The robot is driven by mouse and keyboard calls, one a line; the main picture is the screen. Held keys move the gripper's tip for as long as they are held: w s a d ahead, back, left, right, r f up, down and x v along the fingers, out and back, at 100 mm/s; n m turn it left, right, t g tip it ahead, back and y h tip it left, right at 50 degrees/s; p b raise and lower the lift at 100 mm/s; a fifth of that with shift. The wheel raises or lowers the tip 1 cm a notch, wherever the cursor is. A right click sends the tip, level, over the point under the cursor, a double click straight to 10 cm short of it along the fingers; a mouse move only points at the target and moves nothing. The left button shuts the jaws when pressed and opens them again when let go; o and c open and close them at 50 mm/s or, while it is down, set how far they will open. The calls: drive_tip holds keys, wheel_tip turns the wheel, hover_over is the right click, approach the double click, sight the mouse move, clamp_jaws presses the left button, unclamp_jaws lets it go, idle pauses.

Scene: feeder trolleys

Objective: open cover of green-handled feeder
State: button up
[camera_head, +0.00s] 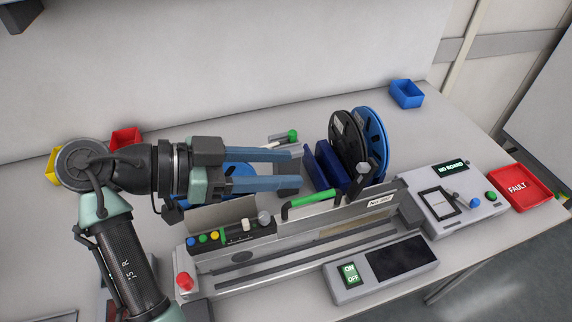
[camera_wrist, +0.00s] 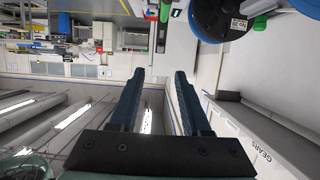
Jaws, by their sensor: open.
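The long grey feeder (camera_head: 345,220) lies across the front of the bench, with a green bar handle (camera_head: 310,198) on its top edge and a white label near its right end. I cannot tell whether its cover is open or shut. My gripper (camera_head: 300,168) is open and empty, its two blue fingers pointing right, above and behind the handle in the picture. The wrist view shows both fingers (camera_wrist: 160,72) apart with nothing between them. A second green-ended part (camera_head: 292,135) shows just behind the fingers, partly hidden by them.
A black reel (camera_head: 348,140) and a blue reel (camera_head: 373,135) stand upright right of my fingers. Blue (camera_head: 407,93), red (camera_head: 126,140) and yellow bins lie at the back. The back middle of the bench is bare.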

drive_tip(key=c, duration=0.7)
drive_tip(key=w+d+f+n+t+y, duration=0.1)
drive_tip(key=w+d+f+y, duration=0.1)
drive_tip(key=w+d+f+n+t+y+p, duration=0.1)
drive_tip(key=w+f+n+y, duration=0.1)
drive_tip(key=w+d+f+n+t+y+p, duration=0.1)
drive_tip(key=w+d+f+y, duration=0.1)
drive_tip(key=w, duration=0.1)
drive_tip(key=shift+d+f+n, duration=0.3)
drive_tip(key=shift+f, duration=0.1)
clamp_jaws()
wheel_tip(320, 180, up, 9)
drive_tip(key=m+t+y+p, duration=0.3)
drive_tip(key=t+y+p, duration=0.2)
drive_tip(key=t+y, duration=0.45)
hover_over(357, 180)
drive_tip(key=s+d, duration=0.2)
drive_tip(key=s+d+f+m+h+p, duration=0.2)
drive_tip(key=s+d+f+m, duration=0.3)
drive_tip(key=s+f+m, duration=0.35)
drive_tip(key=w+a+p, duration=0.3)
drive_tip(key=w+p, duration=0.1)
drive_tip(key=w, duration=0.5)
drive_tip(key=shift+a+r, duration=0.25)
drive_tip(key=shift+a, duration=0.1)
